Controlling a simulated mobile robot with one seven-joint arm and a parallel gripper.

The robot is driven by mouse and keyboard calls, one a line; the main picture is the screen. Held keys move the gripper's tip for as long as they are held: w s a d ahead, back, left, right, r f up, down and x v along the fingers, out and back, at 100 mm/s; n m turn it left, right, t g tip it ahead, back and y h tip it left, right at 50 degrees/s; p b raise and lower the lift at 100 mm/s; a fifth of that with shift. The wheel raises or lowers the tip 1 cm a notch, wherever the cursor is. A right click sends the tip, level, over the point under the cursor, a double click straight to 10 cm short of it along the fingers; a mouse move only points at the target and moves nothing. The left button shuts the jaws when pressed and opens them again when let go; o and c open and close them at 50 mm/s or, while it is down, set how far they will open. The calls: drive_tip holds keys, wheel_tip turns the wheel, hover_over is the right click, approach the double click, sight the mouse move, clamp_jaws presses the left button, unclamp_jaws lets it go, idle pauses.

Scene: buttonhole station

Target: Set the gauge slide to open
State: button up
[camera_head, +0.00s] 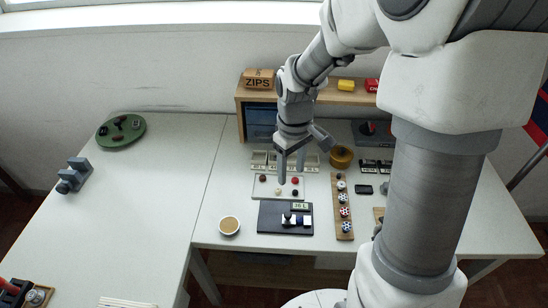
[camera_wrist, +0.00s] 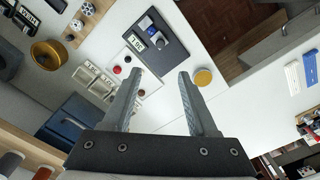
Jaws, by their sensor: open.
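A dark panel (camera_head: 272,222) lies flat near the front of the right-hand table, with a small display reading about "36 L" (camera_head: 299,206). Two small white-and-dark blocks (camera_head: 298,220) sit on it; I cannot tell for certain which part is the gauge slide or how it is set. In the wrist view the dark panel (camera_wrist: 172,53) is above the fingertips, with a blue-and-white piece (camera_wrist: 146,23) on it. My gripper (camera_head: 291,177) is open and empty, pointing down above a white button board, behind the dark panel; it also shows in the wrist view (camera_wrist: 161,74).
The white board (camera_head: 262,190) carries red and dark buttons. Right of it is a wooden strip (camera_head: 343,229) with several patterned knobs, and a brass bowl (camera_head: 341,157). A tan-filled cup (camera_head: 229,225) stands left of the panel. The left table is mostly clear.

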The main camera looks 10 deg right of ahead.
sight(288, 214)
wheel_tip(288, 214, down, 18)
drive_tip(key=shift+r+b, duration=0.15)
drive_tip(key=shift+b, duration=0.7)
clamp_jaws()
idle(1.1)
